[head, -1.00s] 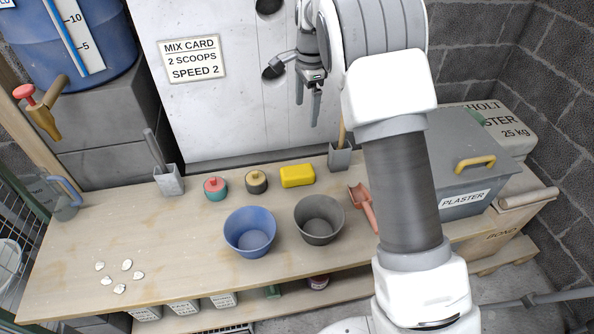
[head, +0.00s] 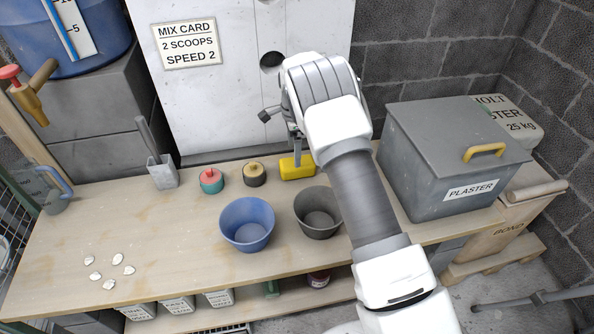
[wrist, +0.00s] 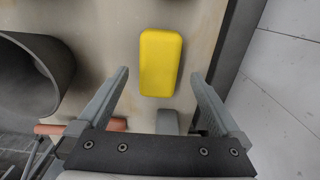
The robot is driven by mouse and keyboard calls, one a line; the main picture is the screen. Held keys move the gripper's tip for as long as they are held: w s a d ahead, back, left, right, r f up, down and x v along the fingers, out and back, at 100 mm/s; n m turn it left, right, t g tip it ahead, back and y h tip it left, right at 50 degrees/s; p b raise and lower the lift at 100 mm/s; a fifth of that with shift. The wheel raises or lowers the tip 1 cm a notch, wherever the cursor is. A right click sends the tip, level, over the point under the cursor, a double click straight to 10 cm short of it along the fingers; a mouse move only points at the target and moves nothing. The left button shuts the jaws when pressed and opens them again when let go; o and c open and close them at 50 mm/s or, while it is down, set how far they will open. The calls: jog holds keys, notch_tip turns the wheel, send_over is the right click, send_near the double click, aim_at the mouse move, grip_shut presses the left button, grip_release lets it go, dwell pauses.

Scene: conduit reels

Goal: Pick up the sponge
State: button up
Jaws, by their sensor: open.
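The yellow sponge (head: 296,168) lies on the wooden bench behind the grey bucket, partly hidden by my arm in the head view. In the wrist view the whole sponge (wrist: 160,62) shows, with its long side running away from me. My gripper (wrist: 164,76) is open and empty, its fingers spread wider than the sponge. The fingertips point toward the bench on either side of the sponge's near end. In the head view my gripper (head: 297,152) hangs close to the sponge. I cannot tell the exact height gap.
The grey bucket (head: 318,212) and blue bucket (head: 247,224) stand in front of the sponge. A black-and-yellow round item (head: 254,174) and a red-and-teal one (head: 211,180) sit to its left. The plaster bin (head: 440,160) stands right. The wall panel (head: 230,110) rises close behind.

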jog(key=shift+d+f+b, duration=0.2)
jog(key=shift+f+b, duration=0.3)
jog(key=shift+f, duration=1.1)
jog(key=shift+d+f+b, duration=0.2)
jog(key=shift+f+b, duration=0.3)
jog(key=shift+f, duration=1.05)
jog(key=shift+r, duration=0.1)
jog(key=shift+c, duration=0.2)
jog(key=c, duration=1.3)
jog(key=shift+c, duration=0.2)
jog(key=shift+r, duration=0.1)
notch_tip(320, 180, up, 4)
jog(key=shift+p, duration=0.85)
jog(key=s+d+r+p, duration=0.2)
jog(key=s+d+r, duration=0.3)
jog(key=s, duration=0.5)
jog(key=shift+d+r+p, duration=0.3)
jog(key=shift+d+r, duration=0.1)
jog(key=shift+r, duration=0.5)
jog(key=shift+s, duration=0.1)
